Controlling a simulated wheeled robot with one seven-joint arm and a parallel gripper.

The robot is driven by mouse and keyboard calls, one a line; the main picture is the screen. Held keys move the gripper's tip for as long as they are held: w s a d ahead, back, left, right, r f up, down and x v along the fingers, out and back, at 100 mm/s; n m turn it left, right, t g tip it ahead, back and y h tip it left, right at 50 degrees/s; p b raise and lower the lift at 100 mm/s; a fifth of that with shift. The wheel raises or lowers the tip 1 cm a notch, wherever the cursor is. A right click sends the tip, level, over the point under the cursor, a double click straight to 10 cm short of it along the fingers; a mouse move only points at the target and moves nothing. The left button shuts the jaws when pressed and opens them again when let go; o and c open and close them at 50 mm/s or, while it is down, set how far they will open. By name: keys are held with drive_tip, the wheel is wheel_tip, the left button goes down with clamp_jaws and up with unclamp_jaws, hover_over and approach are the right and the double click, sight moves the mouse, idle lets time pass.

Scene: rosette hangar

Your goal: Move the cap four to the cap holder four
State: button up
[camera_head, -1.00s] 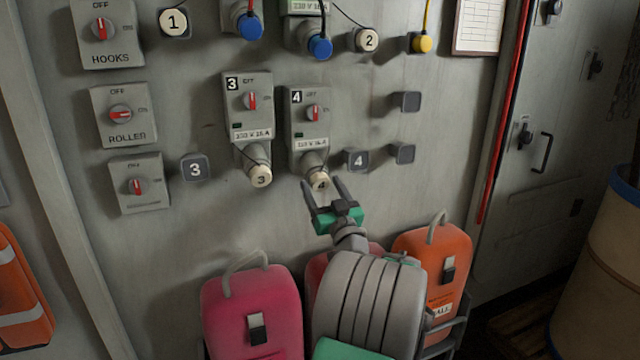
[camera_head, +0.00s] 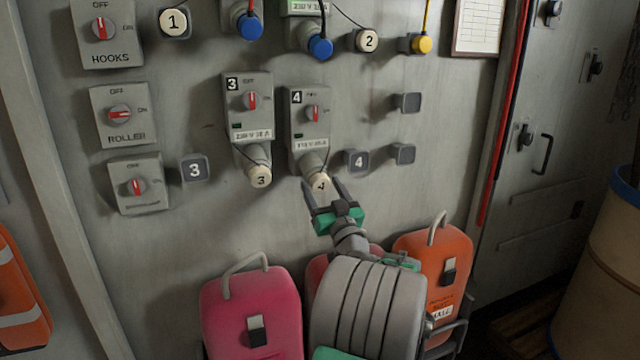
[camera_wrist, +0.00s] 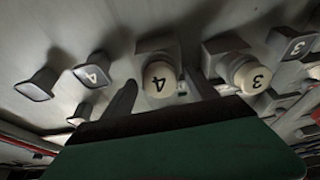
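Cap four (camera_head: 319,183) is a cream round cap marked 4, seated on the socket under switch box 4 (camera_head: 310,118). It also shows in the wrist view (camera_wrist: 159,79), upside down, between my fingertips in the picture. Cap holder four (camera_head: 357,161) is a dark square peg marked 4, on the wall just right of the cap; it shows at the left in the wrist view (camera_wrist: 92,76) and looks empty. My gripper (camera_head: 323,184) is open, its two dark fingers pointing up at the cap, one to each side. Contact with the cap cannot be told.
Cap three (camera_head: 261,176) sits on its socket to the left, with holder three (camera_head: 195,167) beyond it. Blank pegs (camera_head: 403,153) stick out right of holder four. Pink (camera_head: 252,312) and orange (camera_head: 436,262) cases stand below. Thin cords hang at the sockets.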

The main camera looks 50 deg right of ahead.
sight(322, 186)
clamp_jaws()
idle(0.5)
drive_tip(key=shift+f, duration=0.15)
drive_tip(key=shift+s+a+b, duration=0.1)
drive_tip(key=shift+s+b, duration=0.05)
drive_tip(key=shift+b, duration=0.2)
drive_tip(key=shift+b+v, duration=2)
drive_tip(key=shift+v, duration=0.25)
drive_tip(key=shift+s+a+f+b, duration=0.15)
drive_tip(key=shift+s+a+b, duration=0.1)
drive_tip(key=shift+s+b, duration=0.2)
